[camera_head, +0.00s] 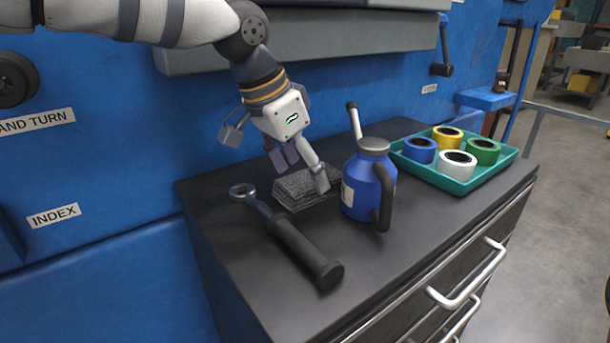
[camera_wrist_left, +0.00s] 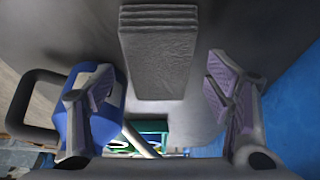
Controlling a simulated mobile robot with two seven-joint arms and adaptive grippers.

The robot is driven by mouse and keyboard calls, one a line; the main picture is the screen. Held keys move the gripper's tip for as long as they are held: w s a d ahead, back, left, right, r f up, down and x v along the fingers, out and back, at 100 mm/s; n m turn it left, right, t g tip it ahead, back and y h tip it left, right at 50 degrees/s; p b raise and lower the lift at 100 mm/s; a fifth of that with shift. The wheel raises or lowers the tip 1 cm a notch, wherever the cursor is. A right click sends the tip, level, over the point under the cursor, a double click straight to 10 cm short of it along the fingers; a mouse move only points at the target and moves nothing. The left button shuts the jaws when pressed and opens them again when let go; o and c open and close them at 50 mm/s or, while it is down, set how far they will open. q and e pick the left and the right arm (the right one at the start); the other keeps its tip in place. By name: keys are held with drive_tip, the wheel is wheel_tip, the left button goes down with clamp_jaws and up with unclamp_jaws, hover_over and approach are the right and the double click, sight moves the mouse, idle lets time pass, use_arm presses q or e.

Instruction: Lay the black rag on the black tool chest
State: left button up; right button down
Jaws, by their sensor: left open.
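The black rag (camera_head: 298,190) is a folded, dark, speckled cloth lying flat on the top of the black tool chest (camera_head: 400,240), between the torque wrench and the blue can. In the left wrist view the rag (camera_wrist_left: 158,55) shows as a layered block at upper centre. My left gripper (camera_head: 299,172) reaches down over the rag with its fingers apart. In the left wrist view the open gripper (camera_wrist_left: 158,108) has one finger on each side, with nothing visible between the pads. Its near finger hides part of the rag in the head view; contact is unclear. My right gripper is out of view.
A blue oil can (camera_head: 362,190) with a spout and black handle stands close right of the gripper. A black-handled wrench (camera_head: 290,240) lies in front. A teal tray (camera_head: 468,186) with several tape rolls sits farther right. A blue wall (camera_head: 110,180) is behind.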

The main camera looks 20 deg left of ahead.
use_arm(q)
drive_tip(key=v, duration=1)
drive_tip(key=shift+s+p, duration=0.15)
drive_tip(key=shift+p, duration=0.2)
